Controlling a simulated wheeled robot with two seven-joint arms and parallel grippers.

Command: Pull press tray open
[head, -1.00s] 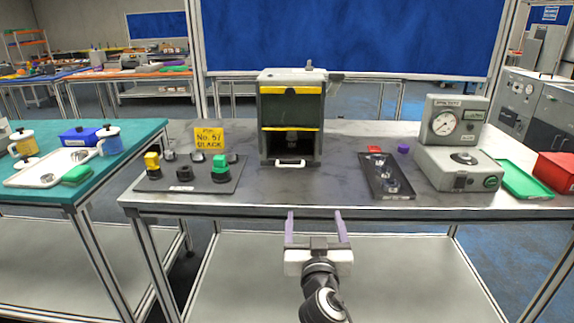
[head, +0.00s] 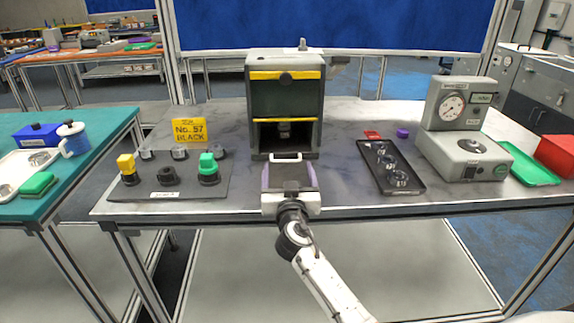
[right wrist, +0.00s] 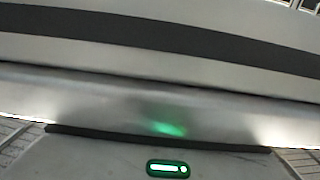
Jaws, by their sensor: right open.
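The press (head: 285,95), a grey box with yellow stripes and a dark front panel, stands at the middle of the table. Its tray has a pale handle (head: 285,157) low at the front, close against the press. My right gripper (head: 288,168) is open, its purple fingers pointing at the press on either side of the handle's line. The fingertips are near the handle; contact cannot be told. The right wrist view shows a blurred grey surface and a green light on my gripper, without the handle clearly visible. My left gripper is not in view.
A black parts tray (head: 404,178), a gauge device (head: 463,150) and a green tray (head: 525,163) stand to the right. The table's front edge runs below my gripper.

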